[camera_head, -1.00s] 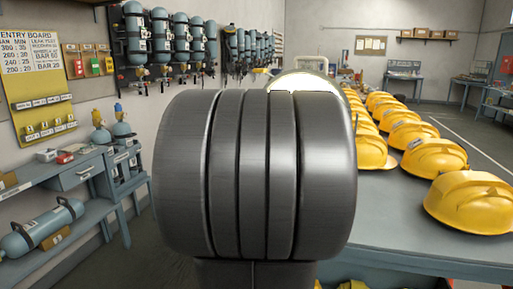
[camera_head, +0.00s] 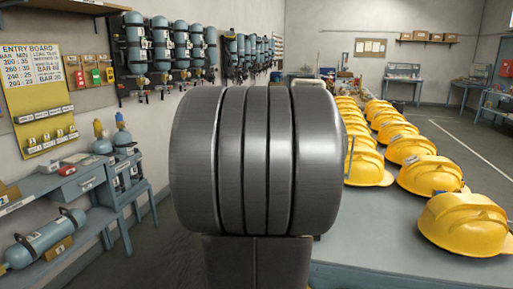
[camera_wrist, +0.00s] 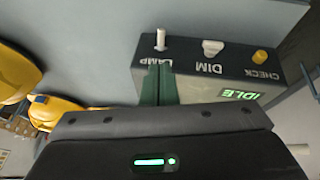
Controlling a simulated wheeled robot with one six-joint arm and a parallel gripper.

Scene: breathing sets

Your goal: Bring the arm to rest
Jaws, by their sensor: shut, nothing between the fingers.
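In the wrist view my gripper (camera_wrist: 159,72) shows as two dark green fingers, closed together with nothing between them. They point toward a dark control box (camera_wrist: 192,55) with upside-down labels LAMP, DIM and CHECK. The box carries a white lever (camera_wrist: 160,40), a pale knob (camera_wrist: 212,47), a yellow button (camera_wrist: 261,57) and a lit green IDLE display (camera_wrist: 240,95). The fingers overlap the box's near face in the picture; I cannot tell whether they touch it. In the head view my dark arm link fills the middle, and the gripper is hidden.
Several yellow helmets (camera_head: 465,224) stand in rows on a grey table (camera_head: 375,240) at right. A blue-grey bench (camera_head: 75,187) and a cylinder (camera_head: 45,240) are at left. Breathing sets (camera_head: 185,47) hang on the wall. Open floor (camera_head: 480,140) lies beyond the helmets.

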